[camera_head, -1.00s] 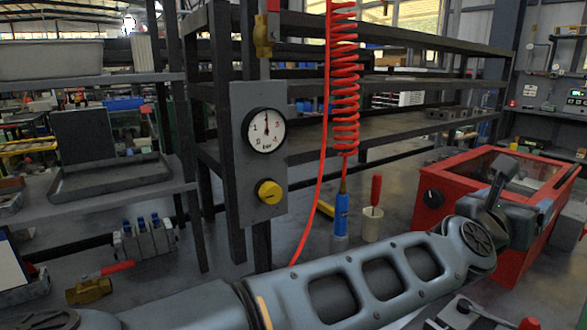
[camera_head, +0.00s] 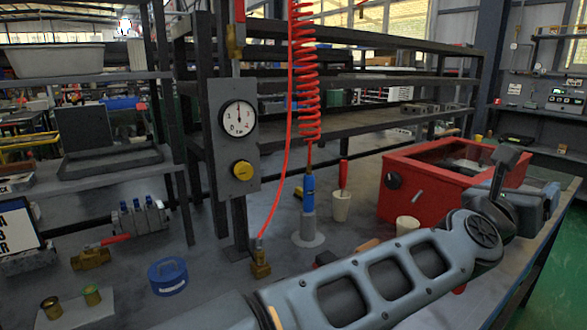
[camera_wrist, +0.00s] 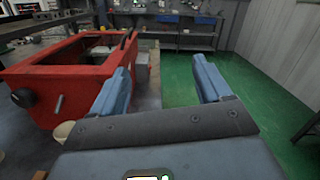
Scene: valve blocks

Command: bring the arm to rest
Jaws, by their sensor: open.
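My arm, blue-grey, stretches across the lower right of the head view, its end reaching over the bench's right side. My gripper (camera_wrist: 160,78) shows in the wrist view with its two blue fingers wide apart and nothing between them. It points out past the bench's edge toward the green floor. In the head view my gripper is small and partly hidden by my own wrist, in front of the red box (camera_head: 395,203). The red box is also at the left of the wrist view (camera_wrist: 62,84), beside the left finger and apart from it.
A gauge panel (camera_head: 217,165) with a yellow knob stands on the bench. A red coiled hose (camera_head: 307,75) hangs over a blue tool (camera_head: 309,190) in a stand. Cream cups (camera_head: 341,208), a brass valve (camera_head: 91,258) and a blue ring (camera_head: 168,277) are near.

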